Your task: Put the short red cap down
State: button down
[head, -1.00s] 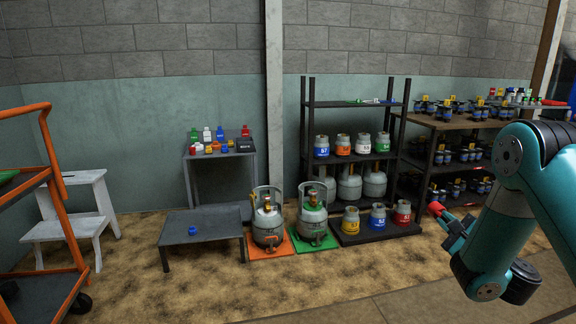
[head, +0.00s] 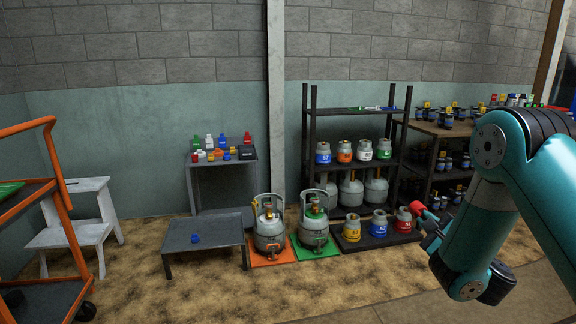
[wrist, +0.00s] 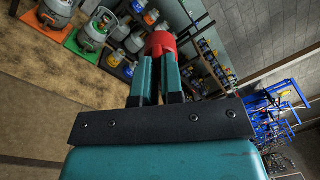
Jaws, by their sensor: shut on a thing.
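My gripper (wrist: 160,68) is shut on the short red cap (wrist: 160,43) in the wrist view. The cap is at the fingertips, held up in the air. In the head view the red cap (head: 416,207) shows at the right, at the end of my teal arm, in front of the lower shelf area. My gripper (head: 425,217) is partly hidden behind my arm there. Nothing shows beneath the cap within touch.
Two gas cylinders stand on an orange mat (head: 272,260) and a green mat (head: 316,252). A black rack (head: 350,107) holds more cylinders. An orange trolley (head: 62,205) stands left.

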jog(key=shift+a, duration=0.25)
jog(key=shift+w, duration=0.1)
dwell(1.0)
